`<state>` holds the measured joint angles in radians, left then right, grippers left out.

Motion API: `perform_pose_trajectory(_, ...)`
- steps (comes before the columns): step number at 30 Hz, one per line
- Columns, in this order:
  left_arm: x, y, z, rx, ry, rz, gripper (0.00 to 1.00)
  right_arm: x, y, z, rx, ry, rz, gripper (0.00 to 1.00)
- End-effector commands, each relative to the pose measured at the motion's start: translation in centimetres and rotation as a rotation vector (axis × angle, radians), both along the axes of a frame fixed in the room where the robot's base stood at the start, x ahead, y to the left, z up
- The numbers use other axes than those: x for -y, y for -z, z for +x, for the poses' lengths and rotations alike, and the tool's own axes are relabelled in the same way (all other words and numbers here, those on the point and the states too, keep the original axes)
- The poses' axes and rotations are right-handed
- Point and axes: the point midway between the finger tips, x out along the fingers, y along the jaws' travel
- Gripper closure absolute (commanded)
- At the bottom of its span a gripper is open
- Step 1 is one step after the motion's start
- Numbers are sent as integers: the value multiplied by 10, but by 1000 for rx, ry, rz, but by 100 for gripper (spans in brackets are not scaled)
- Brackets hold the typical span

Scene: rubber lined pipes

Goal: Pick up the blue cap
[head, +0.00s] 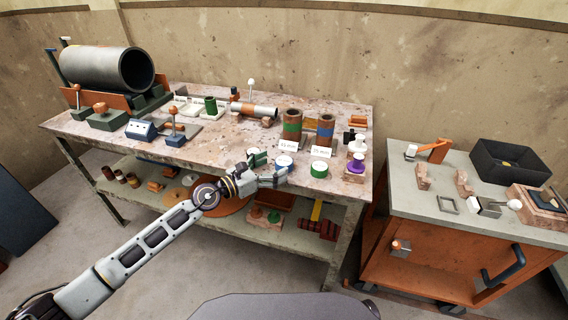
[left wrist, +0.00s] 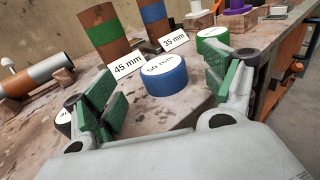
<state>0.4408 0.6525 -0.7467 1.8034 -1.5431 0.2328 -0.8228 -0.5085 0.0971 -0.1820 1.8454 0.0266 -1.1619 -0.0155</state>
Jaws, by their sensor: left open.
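The blue cap (head: 285,163) is a short round cap with a white top, standing on the workbench near its front edge. In the left wrist view the blue cap (left wrist: 166,80) has a top marked "50 mm" and shows between the two fingers. My left gripper (head: 270,169) is open at the bench's front edge, just in front of the cap. In the left wrist view my left gripper (left wrist: 162,85) has its green pads spread on either side of the cap, with nothing held. My right gripper is not in view.
A green cap (head: 319,170) stands right of the blue one; another is partly hidden by the left finger. Behind stand pipes with green (head: 292,127) and blue (head: 325,132) bands and size cards. A purple part (head: 356,167) stands farther right. An orange cart (head: 450,255) is at right.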

Motion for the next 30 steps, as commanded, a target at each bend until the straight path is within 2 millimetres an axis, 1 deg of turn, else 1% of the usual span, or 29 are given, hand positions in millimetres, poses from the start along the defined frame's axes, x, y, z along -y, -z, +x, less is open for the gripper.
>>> perform_pose_trajectory(6, 18, 0, 12, 0, 0, -2, 15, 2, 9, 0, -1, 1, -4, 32)
perform_pose_trajectory(10, 25, 1, 18, 1, -1, -1, 15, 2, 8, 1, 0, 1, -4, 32)
perform_pose_trajectory(17, 28, 2, 20, 1, -1, -1, 15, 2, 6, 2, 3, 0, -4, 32)
perform_pose_trajectory(27, 28, 2, 20, 1, -1, -1, 15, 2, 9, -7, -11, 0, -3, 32)
perform_pose_trajectory(28, 28, 2, 20, 1, -1, -1, 17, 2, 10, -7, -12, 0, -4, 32)
perform_pose_trajectory(30, 27, 2, 20, 1, -1, -1, 26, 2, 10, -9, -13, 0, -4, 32)
